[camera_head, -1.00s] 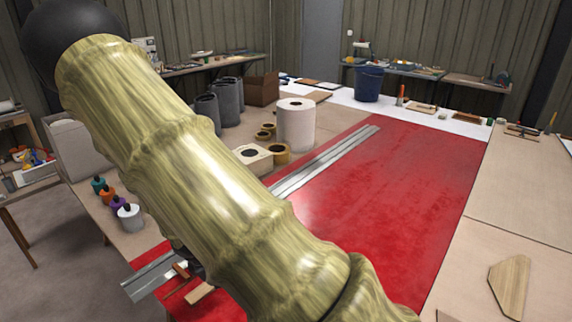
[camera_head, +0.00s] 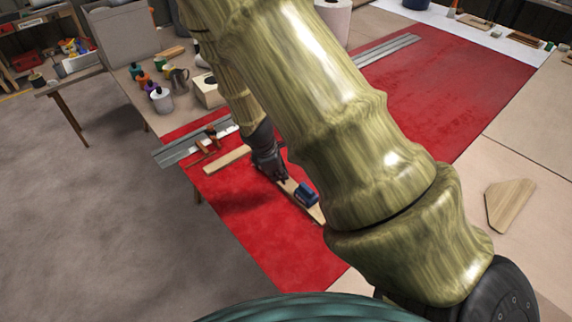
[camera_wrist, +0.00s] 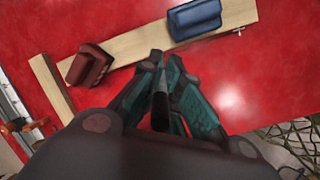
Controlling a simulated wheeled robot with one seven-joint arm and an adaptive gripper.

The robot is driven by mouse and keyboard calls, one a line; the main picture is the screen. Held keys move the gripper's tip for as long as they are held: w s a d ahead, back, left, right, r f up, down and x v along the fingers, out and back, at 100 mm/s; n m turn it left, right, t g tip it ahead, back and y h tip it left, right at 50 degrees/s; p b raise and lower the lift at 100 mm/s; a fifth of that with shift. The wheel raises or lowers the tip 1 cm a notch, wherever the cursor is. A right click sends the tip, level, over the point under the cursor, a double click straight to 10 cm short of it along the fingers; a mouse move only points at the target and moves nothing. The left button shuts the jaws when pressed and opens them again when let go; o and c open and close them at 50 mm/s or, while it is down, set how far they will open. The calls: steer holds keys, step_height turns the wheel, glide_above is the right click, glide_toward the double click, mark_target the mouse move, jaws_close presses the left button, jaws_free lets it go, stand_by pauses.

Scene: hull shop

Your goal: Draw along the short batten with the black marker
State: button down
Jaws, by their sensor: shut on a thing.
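A pale wooden batten (camera_wrist: 137,45) lies on the red surface (camera_head: 262,225) under a blue block (camera_wrist: 195,19) and a dark red block (camera_wrist: 90,63). The batten (camera_head: 313,211) and blue block (camera_head: 306,194) also show in the head view. A second pale batten (camera_head: 228,159) lies to the left; its end (camera_wrist: 50,88) shows in the wrist view. I cannot tell for certain which is the short one. My gripper (camera_wrist: 163,85) is shut on a slim black marker (camera_wrist: 160,108), its front end close beside the weighted batten. Tip contact is unclear. My gripper (camera_head: 272,172) partly hides that batten in the head view.
Metal straightedges (camera_head: 185,149) lie at the table's left edge near small reddish-brown tools (camera_head: 208,138). Bottles (camera_head: 160,98) and a boxy container (camera_head: 207,90) stand behind. A wooden piece (camera_head: 508,204) lies at right. The red surface in front is clear.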

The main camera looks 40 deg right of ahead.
steer(key=shift+a+f+b, duration=0.15)
steer(key=shift+f+b, duration=0.25)
steer(key=shift+f, duration=0.15)
steer(key=shift+f+b, duration=1.6)
steer(key=shift+f, duration=0.5)
steer(key=shift+r, duration=0.1)
steer(key=shift+f+p, duration=0.3)
steer(key=shift+f, duration=0.1)
stand_by(1.3)
steer(key=shift+s, duration=0.15)
steer(key=shift+s, duration=0.5)
steer(key=shift+s+d, duration=0.2)
steer(key=shift+s, duration=0.15)
steer(key=shift+s+p, duration=0.3)
steer(key=shift+s, duration=0.05)
steer(key=shift+s, duration=0.35)
